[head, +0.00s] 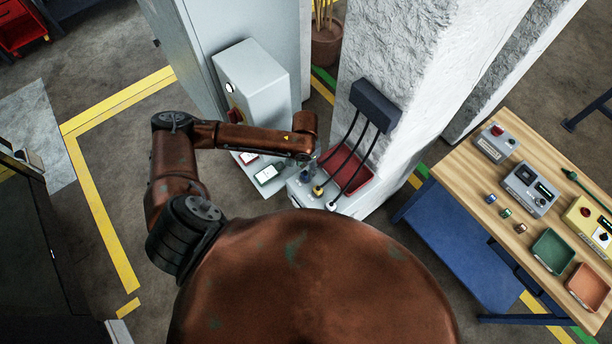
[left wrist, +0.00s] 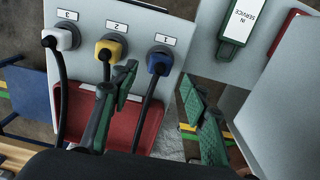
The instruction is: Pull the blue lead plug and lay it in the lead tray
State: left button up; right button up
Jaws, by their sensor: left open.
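The blue plug (left wrist: 158,64) sits in the socket labelled 1 on a grey panel, with a black lead running from it. It also shows in the head view (head: 305,177), just below my left gripper (head: 314,166). In the left wrist view my left gripper (left wrist: 159,88) is open and empty. Its green-padded fingers stand to either side of the blue plug in the picture; I cannot tell how far off it is. The red tray (left wrist: 118,118) lies beside the sockets, partly hidden by a finger and leads. It also shows in the head view (head: 356,178).
A yellow plug (left wrist: 108,49) and a white plug (left wrist: 62,39) sit in sockets 2 and 3, their leads near my fingers. An "IN SERVICE" tag (left wrist: 239,22) is at the right. A wooden bench (head: 490,215) holds green (head: 553,251) and orange (head: 588,286) trays.

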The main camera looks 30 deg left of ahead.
aim_at(305, 174)
pick_arm(q)
jog(key=shift+f+b, duration=0.45)
jog(key=shift+f, duration=2.2)
jog(key=shift+p, duration=0.45)
jog(key=shift+c, duration=0.4)
grip_shut()
jog(key=shift+r, duration=0.1)
jog(key=shift+r, duration=2.95)
